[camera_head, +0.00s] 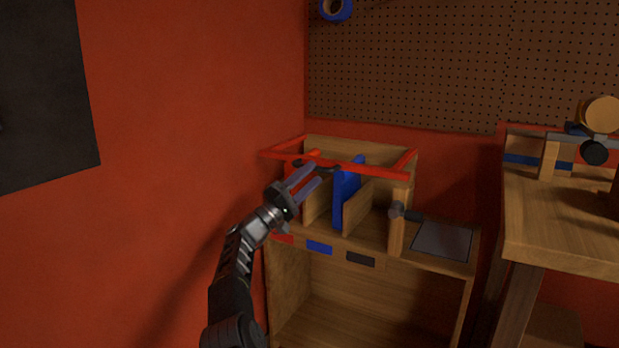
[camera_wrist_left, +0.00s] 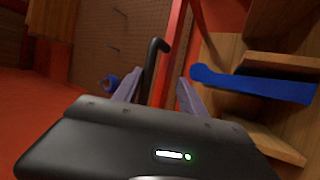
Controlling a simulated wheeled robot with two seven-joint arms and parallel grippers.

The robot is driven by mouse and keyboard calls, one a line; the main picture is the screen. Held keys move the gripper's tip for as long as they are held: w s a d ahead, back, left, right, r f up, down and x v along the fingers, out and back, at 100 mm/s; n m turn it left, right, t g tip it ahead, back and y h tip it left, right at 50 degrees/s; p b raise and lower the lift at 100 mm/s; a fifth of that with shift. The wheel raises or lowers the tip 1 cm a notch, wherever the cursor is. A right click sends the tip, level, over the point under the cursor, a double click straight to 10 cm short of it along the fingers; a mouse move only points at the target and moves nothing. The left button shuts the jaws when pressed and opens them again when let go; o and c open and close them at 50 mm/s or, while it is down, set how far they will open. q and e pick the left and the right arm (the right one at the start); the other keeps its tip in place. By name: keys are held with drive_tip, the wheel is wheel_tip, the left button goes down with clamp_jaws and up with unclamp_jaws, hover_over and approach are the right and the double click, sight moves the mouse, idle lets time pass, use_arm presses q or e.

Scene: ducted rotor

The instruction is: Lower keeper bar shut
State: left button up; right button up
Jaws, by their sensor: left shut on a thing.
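The red keeper bar (camera_head: 350,166) is a flat red frame over the top of a wooden rack (camera_head: 360,149). Its long front side spans the rack's slots, above the dividers. The red bar also shows in the left wrist view (camera_wrist_left: 173,55). A black bent handle (camera_wrist_left: 154,68) stands between my left fingers in the wrist view, close to the red bar. My left gripper (camera_head: 311,175) is at the front left of the rack, shut on this handle. The contact is partly hidden by the fingers. My right gripper is not in view.
A grey knob (camera_head: 397,210) is on the right post, beside a dark plate (camera_head: 443,240). A wooden bench (camera_head: 560,225) stands right. The red wall is close on the left.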

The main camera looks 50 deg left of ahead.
use_arm(q)
drive_tip(key=shift+a+f, duration=0.15)
drive_tip(key=shift+f, duration=0.3)
drive_tip(key=b+v, duration=0.1)
drive_tip(key=v, duration=0.6)
drive_tip(key=shift+s, duration=0.35)
drive_tip(key=shift+r, duration=0.2)
